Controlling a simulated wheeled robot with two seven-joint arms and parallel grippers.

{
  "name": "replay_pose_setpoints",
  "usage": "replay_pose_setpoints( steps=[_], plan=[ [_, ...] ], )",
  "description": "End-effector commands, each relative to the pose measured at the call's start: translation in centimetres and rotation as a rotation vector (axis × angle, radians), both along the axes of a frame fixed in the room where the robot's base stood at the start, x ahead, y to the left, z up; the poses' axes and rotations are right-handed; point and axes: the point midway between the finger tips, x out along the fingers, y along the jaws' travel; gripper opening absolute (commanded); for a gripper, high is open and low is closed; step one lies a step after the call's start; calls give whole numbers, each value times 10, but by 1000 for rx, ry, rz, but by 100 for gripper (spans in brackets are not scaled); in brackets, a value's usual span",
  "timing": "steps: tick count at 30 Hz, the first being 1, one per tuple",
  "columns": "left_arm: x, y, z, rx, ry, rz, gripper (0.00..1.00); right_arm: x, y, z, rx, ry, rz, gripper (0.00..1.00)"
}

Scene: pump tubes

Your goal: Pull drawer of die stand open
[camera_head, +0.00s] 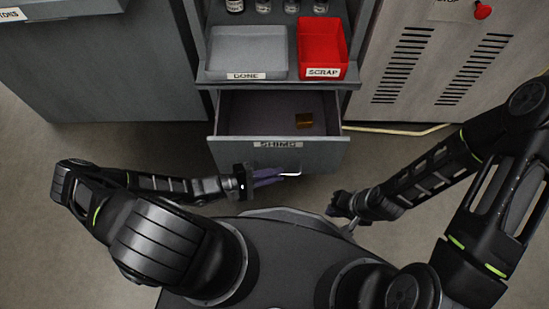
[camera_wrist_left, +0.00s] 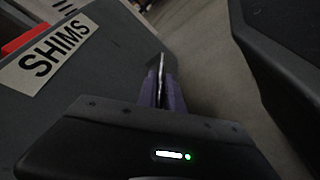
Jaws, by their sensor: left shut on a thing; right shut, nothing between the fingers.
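The die stand's grey drawer (camera_head: 230,152), labelled SHIMS, is pulled out below the shelf. Its open inside shows, with a small brown-gold block (camera_head: 304,121) lying in it. In the left wrist view the SHIMS label (camera_wrist_left: 50,58) is on the drawer front at the left. My left gripper (camera_head: 278,175) is shut on the pale metal drawer handle (camera_head: 291,174) at the drawer front. The left wrist view shows its purple fingers (camera_wrist_left: 162,88) closed around a thin metal strip. My right gripper (camera_head: 336,207) is shut and empty, low and right of the drawer, apart from it.
Above the drawer, a grey DONE tray (camera_head: 247,76) and a red SCRAP bin (camera_head: 338,68) stand on the shelf, with several small bottles (camera_head: 263,6) behind. Grey cabinets flank the stand, the right one (camera_head: 445,60) vented. A yellow cable (camera_head: 400,130) runs along the floor.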

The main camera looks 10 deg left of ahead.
Motion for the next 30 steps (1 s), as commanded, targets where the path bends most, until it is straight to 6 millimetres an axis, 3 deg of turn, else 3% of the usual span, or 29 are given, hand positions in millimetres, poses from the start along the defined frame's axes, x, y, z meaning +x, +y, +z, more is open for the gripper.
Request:
replay_pose_setpoints(
  steps=[5,15,16,23,30],
  plan=[
    [-10,-2,1,1,0,1,0,-2,1,5,2,3,3,0],
    [-11,-2,-1,1,-1,1,0,-2,2,5,2,2,4,0],
    [-11,-2,-1,1,-1,1,12,-2,2,5,2,2,4,0],
    [-11,-2,0,1,-1,0,30,-2,2,5,2,3,3,0],
    [-11,-3,0,1,-1,0,33,-2,2,5,2,3,3,0]
  ],
)
